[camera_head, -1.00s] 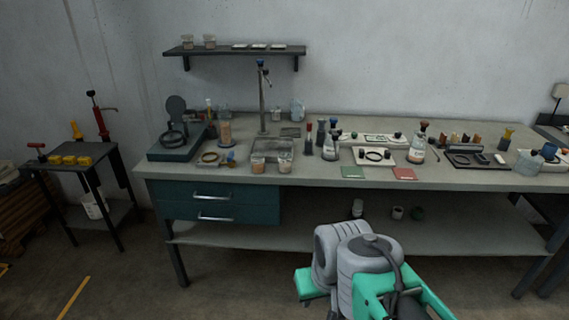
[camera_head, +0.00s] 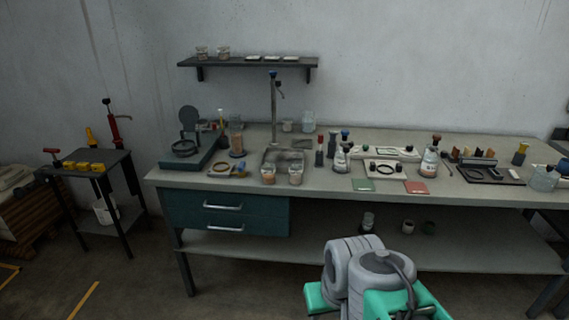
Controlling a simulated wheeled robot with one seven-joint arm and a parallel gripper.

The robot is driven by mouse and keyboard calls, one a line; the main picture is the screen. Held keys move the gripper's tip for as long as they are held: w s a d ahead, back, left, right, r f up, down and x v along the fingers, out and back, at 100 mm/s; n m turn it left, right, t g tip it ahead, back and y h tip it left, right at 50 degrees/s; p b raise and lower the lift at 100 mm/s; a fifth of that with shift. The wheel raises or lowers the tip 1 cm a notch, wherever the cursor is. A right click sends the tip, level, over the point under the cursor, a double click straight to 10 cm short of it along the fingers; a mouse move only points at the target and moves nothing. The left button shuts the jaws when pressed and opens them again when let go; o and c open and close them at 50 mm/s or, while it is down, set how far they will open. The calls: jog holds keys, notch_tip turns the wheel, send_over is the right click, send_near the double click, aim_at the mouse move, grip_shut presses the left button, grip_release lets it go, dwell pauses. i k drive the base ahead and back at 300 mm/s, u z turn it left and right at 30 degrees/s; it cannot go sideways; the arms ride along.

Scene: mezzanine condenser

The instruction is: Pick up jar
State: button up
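Several jars show, and I cannot tell which one the task means. Two small glass jars with pinkish contents, the left jar (camera_head: 268,173) and the right jar (camera_head: 296,175), stand side by side near the bench's front edge. Two more jars, one (camera_head: 201,53) beside the other (camera_head: 223,53), stand on the wall shelf (camera_head: 250,63). A clear jar (camera_head: 308,122) stands at the back of the bench. A larger glass vessel (camera_head: 544,180) is at the far right. My grey and green arm is folded low in front of the bench; my gripper's fingers are not visible.
The long workbench (camera_head: 335,190) has teal drawers (camera_head: 225,213) at left and a lower shelf (camera_head: 480,257) with small containers. A metal stand (camera_head: 274,105) and flasks (camera_head: 429,160) crowd the top. A side table (camera_head: 85,172) stands left. Floor before the drawers is clear.

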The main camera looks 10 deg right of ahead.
aim_at(296, 174)
jog(key=u, duration=1.1)
jog(key=i, duration=1.8)
jog(key=z, duration=1.05)
